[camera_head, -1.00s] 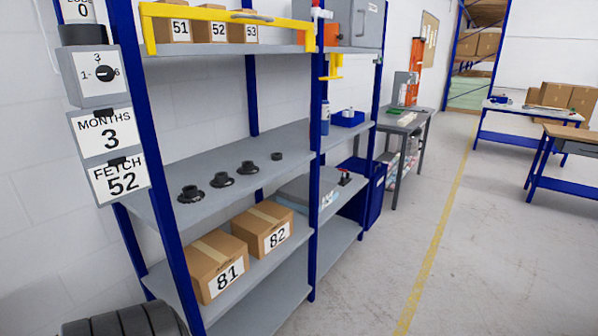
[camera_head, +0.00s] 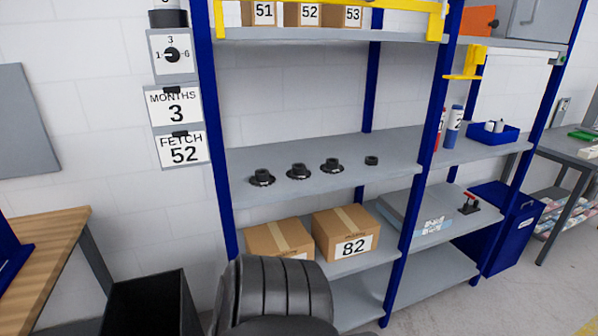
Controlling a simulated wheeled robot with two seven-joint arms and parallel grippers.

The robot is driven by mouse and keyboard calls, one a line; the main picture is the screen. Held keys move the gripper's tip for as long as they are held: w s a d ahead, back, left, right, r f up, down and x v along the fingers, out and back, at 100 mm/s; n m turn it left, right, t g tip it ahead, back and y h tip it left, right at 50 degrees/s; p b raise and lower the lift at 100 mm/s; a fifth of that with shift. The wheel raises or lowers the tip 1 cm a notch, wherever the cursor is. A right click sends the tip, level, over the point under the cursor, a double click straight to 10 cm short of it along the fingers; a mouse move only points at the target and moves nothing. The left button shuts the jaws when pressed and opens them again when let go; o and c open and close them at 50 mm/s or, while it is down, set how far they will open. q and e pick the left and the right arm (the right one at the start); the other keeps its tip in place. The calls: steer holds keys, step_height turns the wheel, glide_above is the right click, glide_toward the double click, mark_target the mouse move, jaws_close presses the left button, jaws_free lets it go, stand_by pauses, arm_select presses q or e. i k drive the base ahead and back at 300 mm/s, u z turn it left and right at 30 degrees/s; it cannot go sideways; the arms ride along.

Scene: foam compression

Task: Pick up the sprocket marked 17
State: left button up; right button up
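Three dark flanged round parts stand in a row on the middle shelf: the left one (camera_head: 262,178), the middle one (camera_head: 299,172) and the right one (camera_head: 332,166). A smaller dark ring-like part (camera_head: 371,161) lies to their right. They may be sprockets, but they are too small to show teeth or a number, so I cannot tell which, if any, is marked 17. Neither of my grippers is in view.
The blue-post shelf rack (camera_head: 230,196) also holds boxes 51, 52, 53 and 82 (camera_head: 346,238). A black bin (camera_head: 150,305) and a wooden-topped table (camera_head: 45,240) are at left.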

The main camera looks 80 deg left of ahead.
mark_target(298, 171)
steer(key=u, duration=0.7)
steer(key=i, duration=0.75)
steer(key=u, duration=0.95)
